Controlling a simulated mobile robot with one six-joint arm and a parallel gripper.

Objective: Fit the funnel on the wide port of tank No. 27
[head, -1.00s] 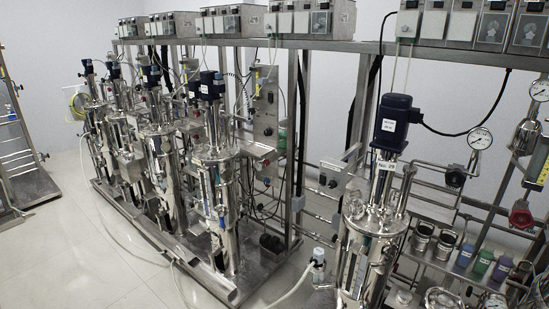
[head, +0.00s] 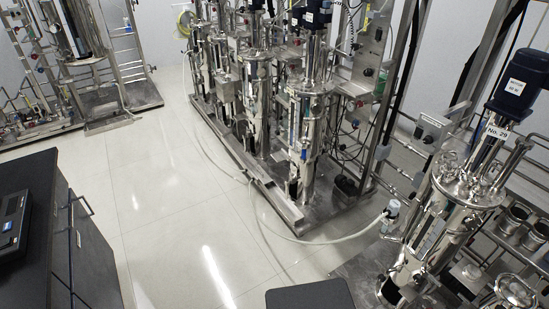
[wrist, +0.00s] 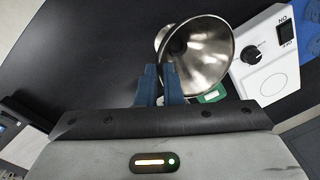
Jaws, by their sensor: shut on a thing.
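My gripper (wrist: 160,82) shows in the wrist view, its blue fingers shut on a shiny steel funnel (wrist: 208,58). The funnel's wide mouth faces the camera, over or just above a black worktop. I cannot tell whether it touches the worktop. In the head view a steel tank (head: 455,195) at the right has a blue motor and a tag reading No. 29. Several more steel tanks (head: 306,105) stand on a skid in the middle; their numbers cannot be read. No tag reading 27 shows, so I cannot single out that tank or its wide port.
A white device (wrist: 270,60) with a knob and switch stands close right of the funnel on the black worktop (wrist: 85,60). In the head view a dark cabinet (head: 65,235) stands left. The tiled floor (head: 165,180) between is open, crossed by a pale hose (head: 330,240).

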